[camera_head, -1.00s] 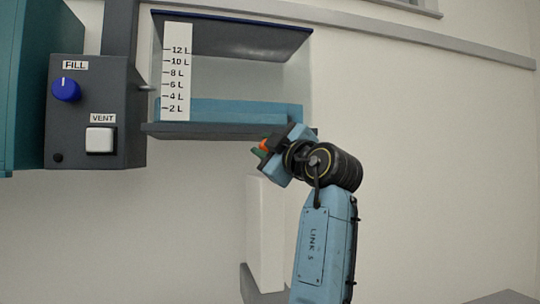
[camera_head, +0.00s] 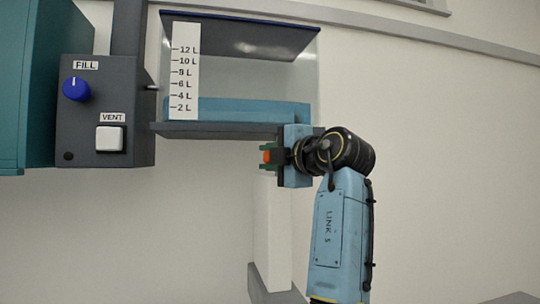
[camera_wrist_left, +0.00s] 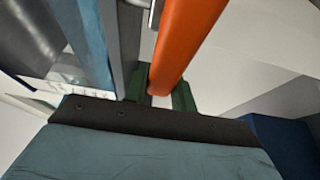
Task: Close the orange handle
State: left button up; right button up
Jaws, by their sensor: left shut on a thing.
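The orange handle (camera_head: 267,156) is below the front right of the water tank's tray, mostly hidden by my gripper in the head view. In the left wrist view the orange handle (camera_wrist_left: 184,40) is a long bar running down between the green fingers. My left gripper (camera_head: 268,158) is shut on it; its fingertips also show in the left wrist view (camera_wrist_left: 162,94). My right gripper is in neither view.
The clear tank (camera_head: 240,75) holds shallow blue water and has a litre scale (camera_head: 185,70). Left of it is a grey box (camera_head: 105,115) with a blue FILL knob (camera_head: 77,89) and a white VENT button (camera_head: 110,139). A white column (camera_head: 272,235) stands below. Bare wall lies to the right.

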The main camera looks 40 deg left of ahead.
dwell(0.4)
pick_arm(q)
jog(key=o, duration=1)
jog(key=b+v, duration=0.2)
jog(key=v, duration=1.1)
jog(key=shift+s+d, duration=0.1)
jog(key=shift+d, duration=0.1)
jog(key=shift+r, duration=0.1)
